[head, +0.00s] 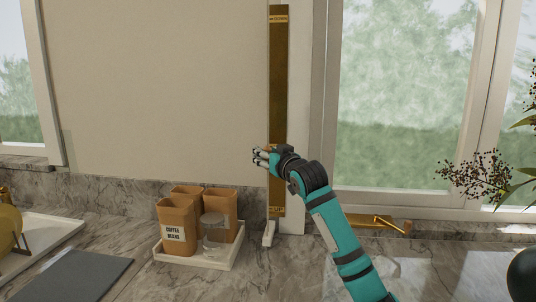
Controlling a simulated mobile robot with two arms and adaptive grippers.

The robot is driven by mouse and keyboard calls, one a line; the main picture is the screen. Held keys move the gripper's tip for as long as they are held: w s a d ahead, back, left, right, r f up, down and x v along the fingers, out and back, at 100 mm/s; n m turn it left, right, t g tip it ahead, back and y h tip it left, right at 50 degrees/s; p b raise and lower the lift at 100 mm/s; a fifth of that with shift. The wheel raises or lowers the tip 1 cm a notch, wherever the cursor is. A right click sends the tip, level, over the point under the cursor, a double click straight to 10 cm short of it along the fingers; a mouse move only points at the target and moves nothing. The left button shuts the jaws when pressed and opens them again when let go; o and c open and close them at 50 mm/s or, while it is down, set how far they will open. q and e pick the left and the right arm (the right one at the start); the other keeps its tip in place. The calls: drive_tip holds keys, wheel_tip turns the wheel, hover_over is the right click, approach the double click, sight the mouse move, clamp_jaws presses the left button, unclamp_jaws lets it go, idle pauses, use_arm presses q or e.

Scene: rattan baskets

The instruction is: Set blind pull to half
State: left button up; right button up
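A tall brass strip (279,80) runs upright beside the window frame, with "DOWN" lettered near its top and "UP" near its bottom. My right gripper (259,157) is at the strip's left edge, somewhat below its mid-height, with its fingers pointing left. My wrist covers part of the strip there. No pull knob can be made out clearly; one may be hidden behind the gripper. Whether the fingers are closed on anything cannot be told. My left gripper is not in view.
A white tray (190,257) with tan canisters (178,228) and a glass jar (214,235) stands left of the strip. A slim white piece (269,234) stands below the strip. A dark board (75,275) lies at left. A dark-berried plant (475,175) is at right.

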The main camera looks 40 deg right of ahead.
wheel_tip(320, 180, up, 10)
idle(0.6)
idle(0.4)
